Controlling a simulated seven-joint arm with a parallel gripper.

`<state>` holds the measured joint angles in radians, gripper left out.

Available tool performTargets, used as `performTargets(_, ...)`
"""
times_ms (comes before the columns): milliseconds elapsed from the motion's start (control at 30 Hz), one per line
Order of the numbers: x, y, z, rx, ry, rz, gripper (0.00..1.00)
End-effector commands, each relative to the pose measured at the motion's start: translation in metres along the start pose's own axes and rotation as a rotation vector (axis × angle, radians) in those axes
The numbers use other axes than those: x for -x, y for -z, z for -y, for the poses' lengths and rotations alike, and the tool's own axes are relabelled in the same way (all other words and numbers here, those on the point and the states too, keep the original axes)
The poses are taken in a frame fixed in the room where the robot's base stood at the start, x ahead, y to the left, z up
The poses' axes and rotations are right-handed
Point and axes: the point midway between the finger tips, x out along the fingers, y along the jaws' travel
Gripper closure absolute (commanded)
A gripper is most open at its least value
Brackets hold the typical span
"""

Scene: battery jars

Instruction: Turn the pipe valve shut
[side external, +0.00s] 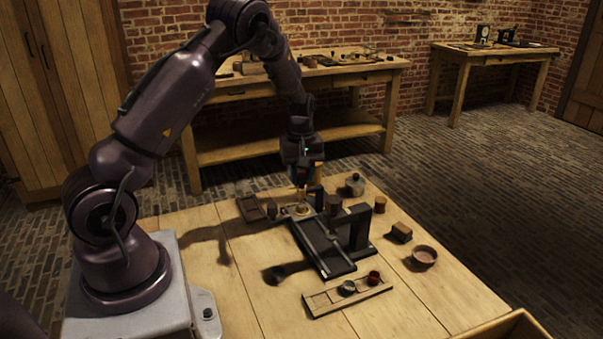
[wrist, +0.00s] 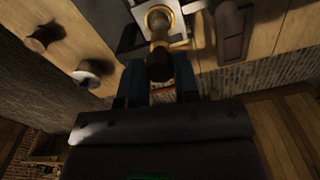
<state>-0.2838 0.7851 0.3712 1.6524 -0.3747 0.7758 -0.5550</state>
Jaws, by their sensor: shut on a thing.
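The pipe valve shows in the wrist view as a brass ring and stem (wrist: 158,22) on a pale plate, with a dark knob-like handle end (wrist: 159,66) toward me. In the side view its brass part (side external: 301,209) sits at the far end of a black fixture (side external: 322,244). My gripper (side external: 304,190) points down over it. In the wrist view its two dark blue fingers (wrist: 157,80) stand on either side of the handle and are shut on it. The fingers and handle are small and dark in the side view, so the valve's exact turn angle cannot be told.
A black upright (side external: 360,228) stands right of the valve. A grey jar (side external: 355,185), brown cup (side external: 380,204), brown block (side external: 401,233) and bowl (side external: 424,257) lie further right. A wooden tray (side external: 322,304) holding small round pieces lies in front. The table's front left is mostly clear.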

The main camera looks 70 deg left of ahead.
Motion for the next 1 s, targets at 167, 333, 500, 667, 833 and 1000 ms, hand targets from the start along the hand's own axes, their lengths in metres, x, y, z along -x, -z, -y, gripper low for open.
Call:
performTargets(167, 0.002, 0.001, -0.001, 0.010, -0.003, -0.002, 0.94)
performTargets(333, 0.002, 0.001, -0.001, 0.011, -0.003, -0.002, 0.94)
performTargets(500, 0.002, 0.001, 0.000, 0.010, -0.003, -0.002, 0.53)
performTargets(667, 0.001, 0.001, 0.000, 0.009, -0.002, -0.001, 0.45)
performTargets(833, 0.002, 0.001, 0.000, 0.008, -0.002, -0.001, 0.45)
performTargets(1000, 0.020, 0.001, -0.001, 0.007, -0.004, -0.003, 0.45)
